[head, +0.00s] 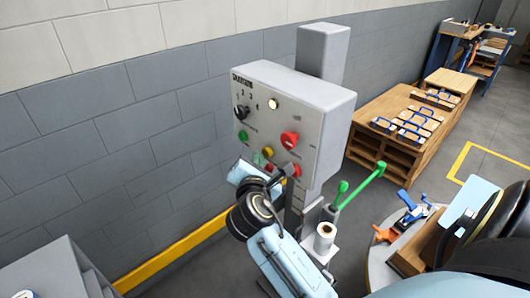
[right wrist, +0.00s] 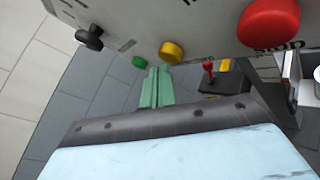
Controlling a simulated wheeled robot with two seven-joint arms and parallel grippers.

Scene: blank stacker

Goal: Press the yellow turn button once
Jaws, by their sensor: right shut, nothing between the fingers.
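The yellow button (head: 267,152) is on the front of the grey control panel (head: 330,105), right of a green button (head: 243,135) and below left of a large red button (head: 289,139). In the right wrist view the yellow button (right wrist: 172,52) is at top centre, just above and right of the fingertips, with the green button (right wrist: 139,62) at their upper left. My right gripper (right wrist: 158,72) is shut and empty, its green fingers together, close to the panel's lower part. I cannot tell whether they touch it. My left gripper is not in view.
A black knob (head: 241,112) and a pale lamp (head: 273,103) are higher on the panel. Green-ended levers (head: 360,185) and a white roll (head: 325,236) stand right of my arm. A wooden bench (head: 400,140) is farther right. The grey wall is at left.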

